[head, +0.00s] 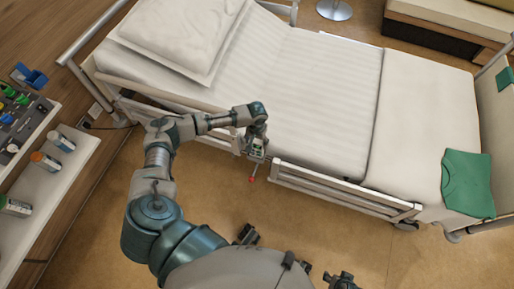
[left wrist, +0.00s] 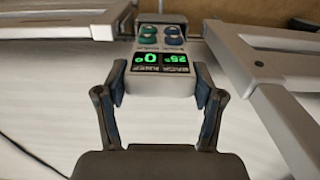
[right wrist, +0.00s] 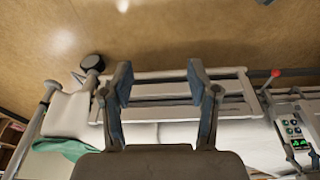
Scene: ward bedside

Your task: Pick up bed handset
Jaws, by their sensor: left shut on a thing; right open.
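The bed handset (head: 257,150) is a small grey-white box at the bed's near side, by the gap between the side rails. In the left wrist view, the handset (left wrist: 165,82) shows green and blue buttons and a black display with green digits, upside down. My left gripper (left wrist: 160,90) is shut on the handset, one finger on each side of its lower end. In the right wrist view, my right gripper (right wrist: 160,85) is open and empty, with a bed rail behind its fingers. The handset (right wrist: 293,130) also shows there at the right, well apart from it.
The bed (head: 320,90) has a pillow (head: 180,35) and a folded green cloth (head: 468,183) at its foot. White side rails (head: 345,190) line its near edge. A red-tipped part (head: 251,180) shows below the handset. A shelf with bottles (head: 45,161) stands left.

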